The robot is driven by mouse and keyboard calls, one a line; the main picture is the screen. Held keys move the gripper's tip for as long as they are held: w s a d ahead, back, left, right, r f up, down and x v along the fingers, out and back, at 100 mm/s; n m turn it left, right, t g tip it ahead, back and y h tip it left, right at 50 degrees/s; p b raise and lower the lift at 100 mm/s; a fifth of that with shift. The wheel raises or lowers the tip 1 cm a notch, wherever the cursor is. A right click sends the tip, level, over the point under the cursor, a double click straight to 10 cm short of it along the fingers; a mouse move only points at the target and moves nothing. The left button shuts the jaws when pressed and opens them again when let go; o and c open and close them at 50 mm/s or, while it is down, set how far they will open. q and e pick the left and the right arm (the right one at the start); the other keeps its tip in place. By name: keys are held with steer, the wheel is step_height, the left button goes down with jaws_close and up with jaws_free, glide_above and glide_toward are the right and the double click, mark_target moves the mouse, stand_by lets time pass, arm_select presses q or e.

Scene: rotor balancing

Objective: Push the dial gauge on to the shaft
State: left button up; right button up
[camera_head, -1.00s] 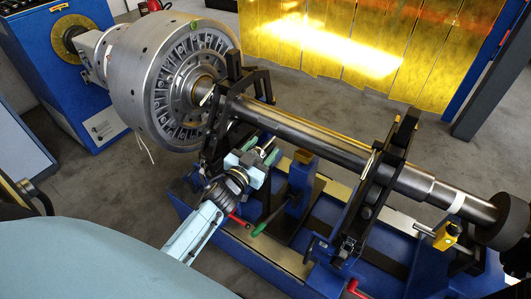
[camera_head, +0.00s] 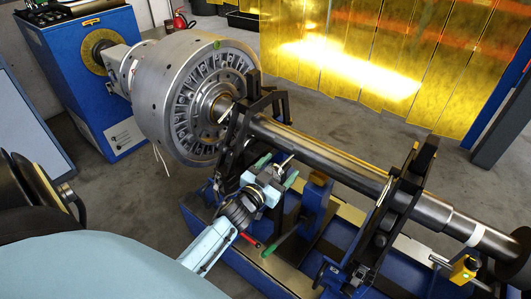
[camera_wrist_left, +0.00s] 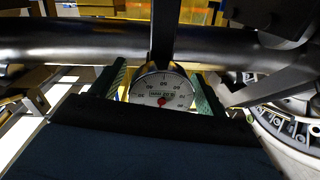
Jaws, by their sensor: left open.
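The dial gauge (camera_wrist_left: 160,88) shows its round white face and red centre in the left wrist view. It sits between the green-padded fingers of my left gripper (camera_wrist_left: 162,82), which is open with a gap visible beside the gauge. In the head view my left gripper (camera_head: 277,170) is beside the near side of the long steel shaft (camera_head: 330,152); the gauge is too small to make out there. The shaft crosses the left wrist view (camera_wrist_left: 80,46) beyond the gauge. A dark upright bar hides part of it. I cannot tell whether the gauge touches the shaft. My right gripper is out of view.
The big rotor drum (camera_head: 165,105) stands at the shaft's left end. Black bearing stands (camera_head: 402,195) hold the shaft close to my left gripper. The blue machine bed (camera_head: 335,232), with a green handle (camera_head: 281,245) and a red handle (camera_head: 250,240), lies below. Yellow curtains hang behind.

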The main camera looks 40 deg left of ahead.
arm_select(q)
steer(key=s+p, duration=0.2)
steer(key=s, duration=1)
steer(key=shift+s+d, duration=0.15)
steer(key=shift+d, duration=0.15)
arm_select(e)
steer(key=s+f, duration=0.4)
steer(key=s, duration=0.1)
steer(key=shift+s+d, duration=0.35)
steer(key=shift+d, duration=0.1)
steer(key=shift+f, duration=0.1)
